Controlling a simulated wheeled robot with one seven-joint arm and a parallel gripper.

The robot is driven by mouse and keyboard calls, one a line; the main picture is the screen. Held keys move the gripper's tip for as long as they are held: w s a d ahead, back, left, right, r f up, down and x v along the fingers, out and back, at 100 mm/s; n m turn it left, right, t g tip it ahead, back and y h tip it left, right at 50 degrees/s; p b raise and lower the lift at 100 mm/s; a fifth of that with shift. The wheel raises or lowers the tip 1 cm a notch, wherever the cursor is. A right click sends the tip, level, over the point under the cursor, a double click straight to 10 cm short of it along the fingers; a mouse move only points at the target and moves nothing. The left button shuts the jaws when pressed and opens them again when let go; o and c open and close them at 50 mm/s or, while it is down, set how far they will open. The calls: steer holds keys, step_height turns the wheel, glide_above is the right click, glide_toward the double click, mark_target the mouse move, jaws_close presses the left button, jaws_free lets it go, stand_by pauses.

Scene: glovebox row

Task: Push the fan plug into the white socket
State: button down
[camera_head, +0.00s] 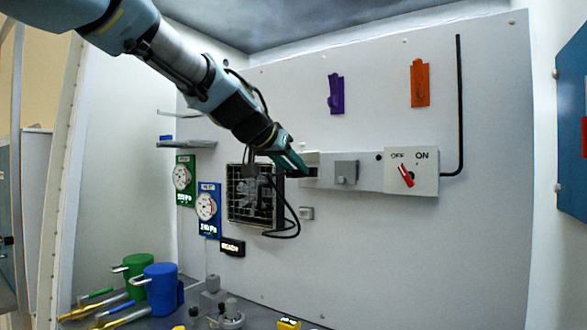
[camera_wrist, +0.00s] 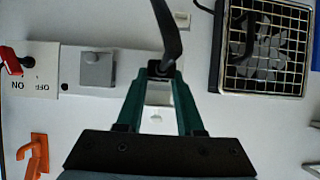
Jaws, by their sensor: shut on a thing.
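My gripper (camera_head: 304,172) is in front of the rail on the back wall, its fingers shut on the black fan plug (camera_head: 313,171). In the wrist view the plug (camera_wrist: 160,70) sits between the green fingertips, with its black cord (camera_wrist: 168,30) running off the top. The plug is at the rail's end, beside a pale socket plate (camera_head: 309,157). The fingers and plug mostly hide the socket's face, and I cannot tell how far in the plug is. The fan (camera_head: 256,197) stands behind its wire grille at left; its cord (camera_head: 297,222) hangs in a loop.
A grey square cover (camera_head: 346,172) is on the rail right of the plug. Beyond it is a white OFF/ON box (camera_head: 425,178) with a red lever (camera_head: 407,175). Purple (camera_head: 336,94) and orange (camera_head: 420,84) hooks hang above. Blue (camera_head: 161,290) and green cylinders stand lower left.

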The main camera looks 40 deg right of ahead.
steer(key=shift+w+d+r+p, duration=0.1)
steer(key=shift+w+d+p, duration=0.1)
steer(key=shift+d+p, duration=0.35)
steer(key=shift+w+d+p, duration=0.15)
steer(key=shift+d+p, duration=0.1)
steer(key=shift+d, duration=0.5)
steer(key=shift+c, duration=2.3)
jaws_free()
steer(key=b+v, duration=0.4)
steer(key=v, duration=0.6)
steer(key=shift+a, duration=0.3)
